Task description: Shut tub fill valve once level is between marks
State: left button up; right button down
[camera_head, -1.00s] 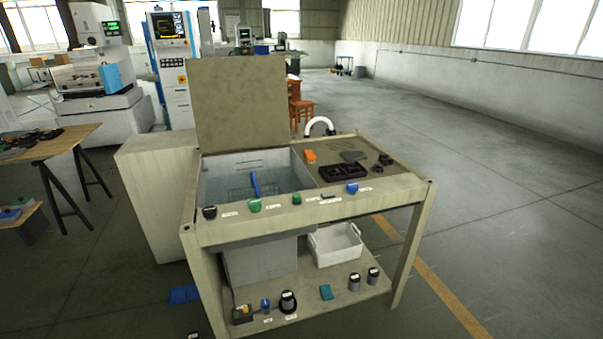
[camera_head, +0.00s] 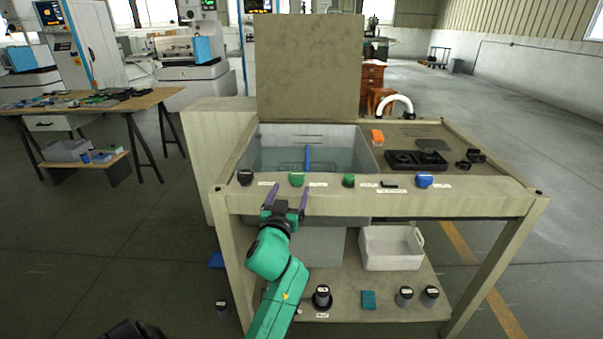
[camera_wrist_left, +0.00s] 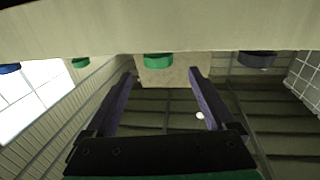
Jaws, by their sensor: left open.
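The grey tub (camera_head: 352,158) is set into the left of the bench, with its lid (camera_head: 308,65) raised. A blue upright strip (camera_head: 307,158) stands inside it. Level marks and water level are too small to read. The front rail carries a black knob (camera_head: 245,177), a left green knob (camera_head: 296,179), a second green knob (camera_head: 348,180) and a blue knob (camera_head: 424,180). Labels are unreadable. My left gripper (camera_head: 287,194) is open and empty, just in front of the left green knob. That knob (camera_wrist_left: 158,61) shows beyond the fingertips in the left wrist view. My right gripper is not in view.
The bench top right holds an orange item (camera_head: 377,136) and black trays (camera_head: 416,160). A white bin (camera_head: 391,248) and several small containers are on the lower shelf. A wooden table (camera_head: 90,108) stands left. The floor between is clear.

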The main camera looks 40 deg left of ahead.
aim_at(293, 172)
pick_arm(q)
jog(key=x, duration=1.1)
jog(key=shift+w+f, duration=0.1)
jog(key=shift+w, duration=0.15)
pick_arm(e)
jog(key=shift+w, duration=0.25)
